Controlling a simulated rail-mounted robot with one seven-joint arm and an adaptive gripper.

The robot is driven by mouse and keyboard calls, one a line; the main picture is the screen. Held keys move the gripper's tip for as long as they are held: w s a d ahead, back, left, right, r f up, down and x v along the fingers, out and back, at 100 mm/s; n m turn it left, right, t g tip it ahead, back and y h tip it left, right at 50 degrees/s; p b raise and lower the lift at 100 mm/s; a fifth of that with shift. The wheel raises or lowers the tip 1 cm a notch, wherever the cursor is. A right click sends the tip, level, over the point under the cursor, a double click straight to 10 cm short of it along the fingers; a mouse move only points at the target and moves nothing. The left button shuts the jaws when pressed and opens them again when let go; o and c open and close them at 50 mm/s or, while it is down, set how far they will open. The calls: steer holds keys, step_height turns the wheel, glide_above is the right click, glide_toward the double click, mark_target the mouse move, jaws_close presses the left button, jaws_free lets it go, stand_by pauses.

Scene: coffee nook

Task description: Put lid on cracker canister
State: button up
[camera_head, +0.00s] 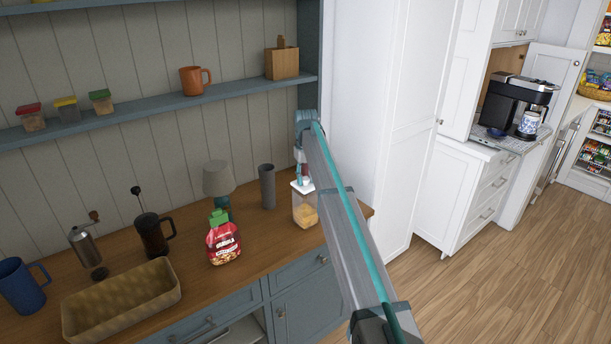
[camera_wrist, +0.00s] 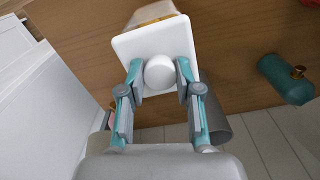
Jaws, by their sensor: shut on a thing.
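The cracker canister (camera_head: 305,212) is a clear box with yellow-orange contents, near the right end of the wooden counter. The white square lid (camera_head: 302,187) is at the canister's top. In the wrist view the lid (camera_wrist: 125,45) has a round white knob (camera_wrist: 159,73), and part of the canister (camera_wrist: 153,12) shows beyond its edge. My gripper (camera_wrist: 160,78) is shut on the lid, its fingers on either side of the knob. In the head view my gripper (camera_head: 301,171) is right above the lid, partly hidden by my arm. I cannot tell whether the lid is fully seated.
A grey cylinder (camera_head: 267,186), a lamp (camera_head: 218,183) and a red bag with a green top (camera_head: 223,242) stand left of the canister. A French press (camera_head: 153,236), a blue mug (camera_head: 22,287) and a basket (camera_head: 122,302) are farther left. A shelf (camera_head: 235,88) runs above.

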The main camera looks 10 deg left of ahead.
steer(key=shift+f, duration=0.8)
stand_by(2.6)
steer(key=o, duration=1.6)
steer(key=shift+r, duration=0.1)
steer(key=shift+r+p, duration=1.4)
steer(key=shift+r, duration=2.05)
jaws_close()
steer(key=shift+f, duration=0.1)
